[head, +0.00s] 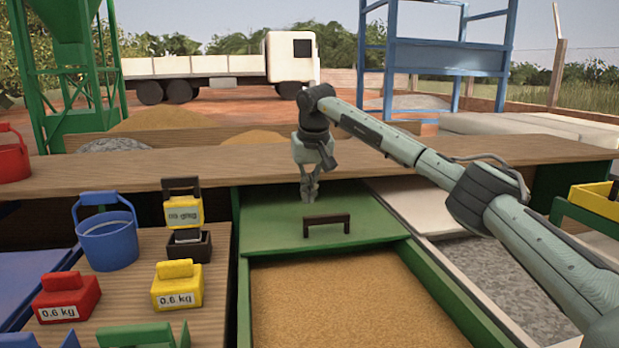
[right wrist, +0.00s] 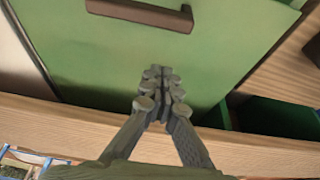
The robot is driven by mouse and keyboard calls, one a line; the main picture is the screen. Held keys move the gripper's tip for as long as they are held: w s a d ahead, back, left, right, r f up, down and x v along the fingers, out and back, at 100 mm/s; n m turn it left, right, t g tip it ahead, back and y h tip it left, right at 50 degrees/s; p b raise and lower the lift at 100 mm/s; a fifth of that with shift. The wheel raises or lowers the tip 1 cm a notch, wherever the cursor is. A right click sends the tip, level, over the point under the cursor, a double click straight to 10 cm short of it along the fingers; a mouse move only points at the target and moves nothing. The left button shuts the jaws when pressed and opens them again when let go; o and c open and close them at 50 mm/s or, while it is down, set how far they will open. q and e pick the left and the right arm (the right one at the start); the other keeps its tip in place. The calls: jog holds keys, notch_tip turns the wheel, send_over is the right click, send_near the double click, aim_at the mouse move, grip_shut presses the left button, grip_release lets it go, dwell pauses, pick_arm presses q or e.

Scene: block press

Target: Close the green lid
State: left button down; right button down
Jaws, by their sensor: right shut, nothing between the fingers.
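The green lid (head: 270,212) covers the back part of a green bin (head: 243,300), and the front of the bin is open, showing sand (head: 340,300). A dark brown handle (head: 327,219) stands on the lid toward its front edge. My right gripper (head: 309,196) is shut and empty over the lid, behind the handle and a little left of its middle. In the right wrist view the closed fingers (right wrist: 160,95) point at the lid (right wrist: 110,70), apart from the handle (right wrist: 140,12). Whether the fingertips touch the lid I cannot tell. My left gripper is not in view.
A wooden ledge (head: 130,172) runs behind the lid. To the left stand a blue bucket (head: 107,243), a red weight (head: 67,298), a yellow weight (head: 177,287) and another yellow weight (head: 183,213) on a dark base. A gravel bin (head: 490,275) lies to the right, under my right arm.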

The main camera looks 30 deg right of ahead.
jog(key=shift+x, duration=1)
jog(key=shift+s+a+f, duration=0.1)
jog(key=shift+s+f, duration=0.05)
jog(key=shift+f, duration=0.1)
jog(key=s, duration=0.2)
jog(key=shift+s+a+r, duration=0.1)
jog(key=shift+s+a, duration=0.2)
jog(key=shift+s, duration=0.05)
jog(key=shift+s+a, duration=0.15)
jog(key=shift+s, duration=0.15)
jog(key=shift+s, duration=0.1)
